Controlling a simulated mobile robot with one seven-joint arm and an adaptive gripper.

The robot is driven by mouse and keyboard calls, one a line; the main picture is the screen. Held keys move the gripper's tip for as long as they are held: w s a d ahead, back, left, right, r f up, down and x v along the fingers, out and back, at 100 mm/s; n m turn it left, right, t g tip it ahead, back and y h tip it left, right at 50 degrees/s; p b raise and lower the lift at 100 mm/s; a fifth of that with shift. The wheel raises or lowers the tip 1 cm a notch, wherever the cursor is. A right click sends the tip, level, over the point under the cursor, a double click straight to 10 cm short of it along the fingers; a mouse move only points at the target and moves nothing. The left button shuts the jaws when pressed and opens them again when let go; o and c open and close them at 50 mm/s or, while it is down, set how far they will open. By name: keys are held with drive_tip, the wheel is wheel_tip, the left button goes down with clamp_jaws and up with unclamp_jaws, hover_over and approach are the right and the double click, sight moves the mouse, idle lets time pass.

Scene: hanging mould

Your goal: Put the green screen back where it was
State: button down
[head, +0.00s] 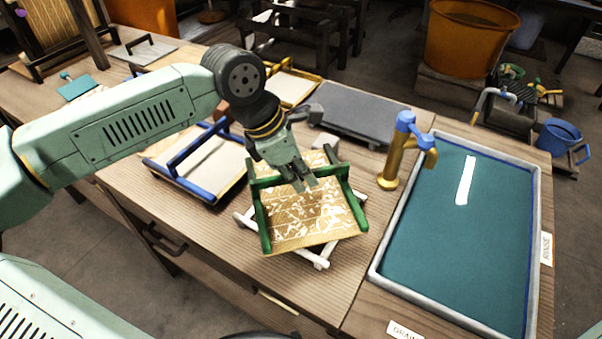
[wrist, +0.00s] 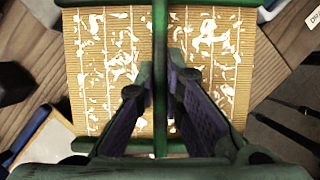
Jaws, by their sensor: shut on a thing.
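The green screen (head: 307,222) has a green frame with a crossbar and a tan, white-spotted mesh. It sits over a white frame (head: 321,264) on the wooden table, turned a little against it; whether the two touch I cannot tell. My gripper (head: 303,184) is shut on the green screen at its crossbar, from above. In the wrist view the green screen (wrist: 100,60) fills the middle, with the green bar between my fingers (wrist: 160,105). Most of the white frame is hidden beneath the screen.
A blue-framed screen (head: 203,165) lies left of it. A dark grey slab (head: 350,112) and a yellow-framed screen (head: 290,88) lie behind. A brass tap with a blue top (head: 400,150) stands close on the right, beside a water-filled basin (head: 374,268). Bare table lies in front (head: 215,240).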

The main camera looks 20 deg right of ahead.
drive_tip(key=shift+f+b, duration=0.35)
drive_tip(key=c, duration=1.7)
unclamp_jaws()
drive_tip(key=shift+r, duration=0.1)
drive_tip(key=shift+r+p, duration=0.6)
drive_tip(key=shift+p, duration=0.25)
drive_tip(key=shift+a+r, duration=0.1)
drive_tip(key=shift+r, duration=0.2)
drive_tip(key=b+v, duration=0.2)
drive_tip(key=v, duration=0.9)
drive_tip(key=shift+r, duration=0.2)
